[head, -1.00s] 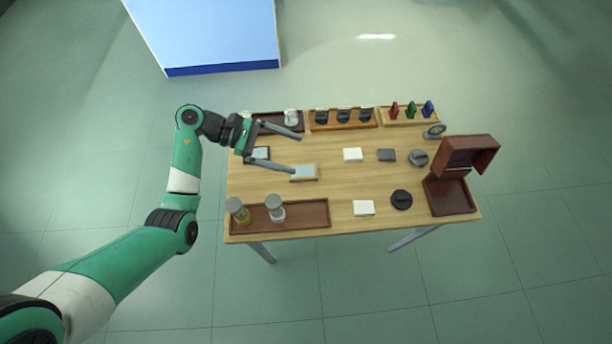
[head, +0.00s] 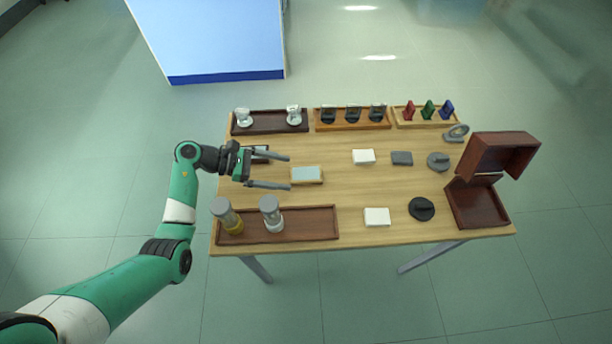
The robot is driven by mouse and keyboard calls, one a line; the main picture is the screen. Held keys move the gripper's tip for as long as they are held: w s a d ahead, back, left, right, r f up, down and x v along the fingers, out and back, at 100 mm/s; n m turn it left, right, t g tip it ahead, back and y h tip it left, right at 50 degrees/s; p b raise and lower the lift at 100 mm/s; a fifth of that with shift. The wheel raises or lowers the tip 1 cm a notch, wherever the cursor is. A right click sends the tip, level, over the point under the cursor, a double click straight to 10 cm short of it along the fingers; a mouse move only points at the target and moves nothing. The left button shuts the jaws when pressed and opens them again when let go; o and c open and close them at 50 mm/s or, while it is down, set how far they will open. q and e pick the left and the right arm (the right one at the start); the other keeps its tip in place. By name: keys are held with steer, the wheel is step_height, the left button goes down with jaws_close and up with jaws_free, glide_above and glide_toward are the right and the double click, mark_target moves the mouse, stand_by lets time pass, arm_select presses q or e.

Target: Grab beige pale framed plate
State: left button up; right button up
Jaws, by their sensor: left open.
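The beige pale framed plate (head: 307,175) lies flat on the wooden table, left of the middle, with a light blue-grey centre inside a beige frame. My left gripper (head: 290,172) is open, its two long fingers pointing right. Its tips end just left of the plate, one toward the back side and one toward the front side, and nothing is between them. I cannot tell the exact height of the fingers above the table. A dark framed plate (head: 260,152) lies partly hidden behind the gripper. My right gripper is not in view.
A brown tray (head: 312,224) with two grey-topped jars stands at the front left. Trays line the back edge. White blocks (head: 363,157), a dark block (head: 402,158) and an open brown box (head: 480,205) lie to the right. Table right of the plate is clear.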

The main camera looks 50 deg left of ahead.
mark_target(298, 174)
arm_select(q)
steer(key=shift+w+f, duration=0.1)
steer(key=shift+f, duration=0.05)
steer(key=b+x, duration=0.2)
steer(key=x, duration=0.2)
steer(key=shift+f, duration=0.15)
steer(key=shift+w+d, duration=0.2)
steer(key=shift+w, duration=0.15)
steer(key=c, duration=1.5)
step_height(298, 174, up, 9)
steer(key=p, duration=0.4)
steer(key=shift+a, duration=0.1)
steer(key=shift+r, duration=0.5)
